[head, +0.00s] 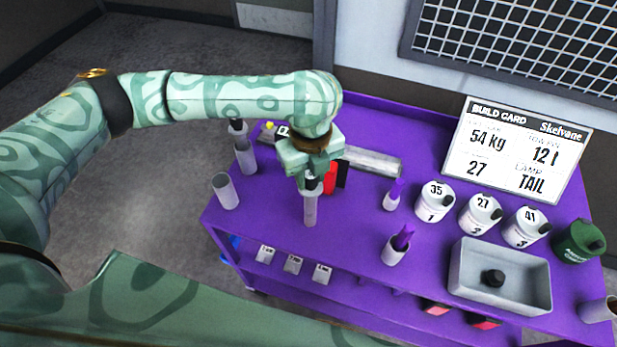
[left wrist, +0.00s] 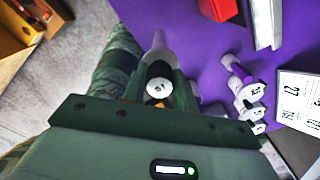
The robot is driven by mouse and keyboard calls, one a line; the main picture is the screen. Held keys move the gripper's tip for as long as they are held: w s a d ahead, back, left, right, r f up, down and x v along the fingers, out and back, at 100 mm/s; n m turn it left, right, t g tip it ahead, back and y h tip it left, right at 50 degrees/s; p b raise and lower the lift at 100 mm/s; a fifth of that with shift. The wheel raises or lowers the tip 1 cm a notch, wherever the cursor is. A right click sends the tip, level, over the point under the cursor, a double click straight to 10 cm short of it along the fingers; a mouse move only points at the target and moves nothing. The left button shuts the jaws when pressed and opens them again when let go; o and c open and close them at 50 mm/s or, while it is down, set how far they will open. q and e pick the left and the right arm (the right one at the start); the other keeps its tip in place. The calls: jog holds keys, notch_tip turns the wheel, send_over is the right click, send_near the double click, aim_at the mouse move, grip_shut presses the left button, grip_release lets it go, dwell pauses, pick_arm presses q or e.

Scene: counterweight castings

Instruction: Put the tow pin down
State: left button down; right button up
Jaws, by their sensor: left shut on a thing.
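My left gripper (head: 311,178) is shut on the tow pin (head: 310,208), a grey cylinder with a dark band near its top. It hangs upright over the left part of the purple cart top (head: 350,225). I cannot tell whether its lower end touches the surface. In the left wrist view the pin's pale round, marked end (left wrist: 159,88) sits between the fingers (left wrist: 160,75), with its grey shaft beyond. My right gripper is out of view.
Grey tubes (head: 226,191) stand at the cart's left edge. Small label plates (head: 292,264) line the front. A red block (head: 330,178) and grey bar (head: 370,162) lie behind the pin. Numbered canisters (head: 434,203), a grey tray (head: 500,293) and a build card (head: 518,150) are right.

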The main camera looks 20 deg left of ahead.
pick_arm(q)
jog(key=shift+w+f, duration=0.3)
jog(key=shift+f, duration=0.1)
notch_tip(320, 180, down, 2)
jog(key=shift+f+b, duration=0.25)
jog(key=shift+b, duration=0.15)
jog(key=shift+f, duration=0.3)
jog(key=c, duration=1.1)
grip_release()
notch_tip(320, 180, up, 12)
jog(key=shift+r+p, duration=0.1)
jog(key=shift+p, duration=1.1)
jog(key=shift+s, duration=0.1)
